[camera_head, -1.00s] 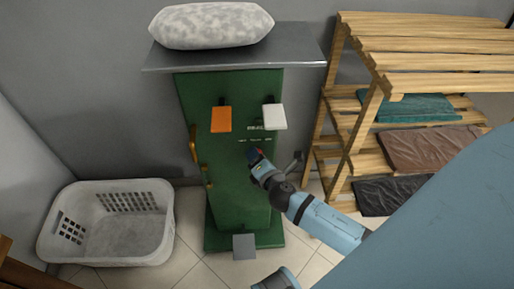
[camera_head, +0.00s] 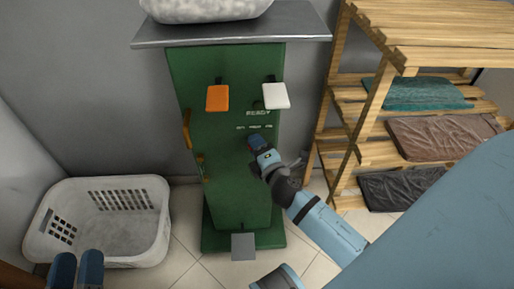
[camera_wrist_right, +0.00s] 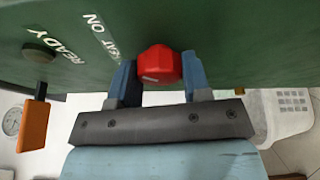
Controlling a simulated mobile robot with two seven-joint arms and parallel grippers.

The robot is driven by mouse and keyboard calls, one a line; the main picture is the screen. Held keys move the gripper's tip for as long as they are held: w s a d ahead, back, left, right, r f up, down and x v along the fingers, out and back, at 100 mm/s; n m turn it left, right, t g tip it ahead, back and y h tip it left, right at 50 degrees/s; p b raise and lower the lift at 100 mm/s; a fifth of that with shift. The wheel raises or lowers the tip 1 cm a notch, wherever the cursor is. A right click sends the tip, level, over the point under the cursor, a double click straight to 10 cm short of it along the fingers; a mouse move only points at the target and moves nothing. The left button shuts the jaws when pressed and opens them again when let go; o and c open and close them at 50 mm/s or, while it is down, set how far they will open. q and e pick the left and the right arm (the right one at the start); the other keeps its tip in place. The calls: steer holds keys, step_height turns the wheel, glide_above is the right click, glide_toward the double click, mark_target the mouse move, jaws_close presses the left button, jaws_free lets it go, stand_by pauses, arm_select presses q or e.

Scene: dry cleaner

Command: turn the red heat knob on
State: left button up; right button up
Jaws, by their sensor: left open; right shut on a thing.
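The red heat knob (camera_wrist_right: 158,65) sits on the front of the green press cabinet (camera_head: 229,185), beside white lettering that reads "EAT ON" in the right wrist view. My right gripper (camera_wrist_right: 160,74) is shut on the knob, one blue finger on each side of it. In the head view my right gripper (camera_head: 257,142) is against the cabinet front below the READY label and hides the knob. My left gripper (camera_head: 77,258) is at the lower left of the head view, in front of the basket, open and empty.
An orange paddle (camera_head: 217,98) and a white paddle (camera_head: 276,96) stick out above the knob. A grey pedal (camera_head: 243,246) is at the cabinet's foot. A white basket (camera_head: 148,240) stands left, a wooden shelf (camera_head: 440,58) with folded cloths right.

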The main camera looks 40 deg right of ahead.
steer(key=shift+d+r, duration=0.1)
steer(key=o, duration=0.9)
steer(key=shift+w, duration=0.1)
arm_select(q)
step_height(320, 180, down, 6)
steer(key=g+b, duration=0.2)
steer(key=b, duration=0.2)
steer(key=shift+w+d+f+m+g, duration=0.15)
steer(key=shift+d+f+m+g, duration=0.15)
steer(key=shift+m, duration=0.1)
arm_select(e)
steer(key=s, duration=0.4)
steer(key=s+a, duration=0.1)
steer(key=s, duration=0.4)
steer(key=s+a, duration=0.1)
steer(key=s, duration=0.3)
steer(key=shift+s+a, duration=0.15)
steer(key=shift+s, duration=0.2)
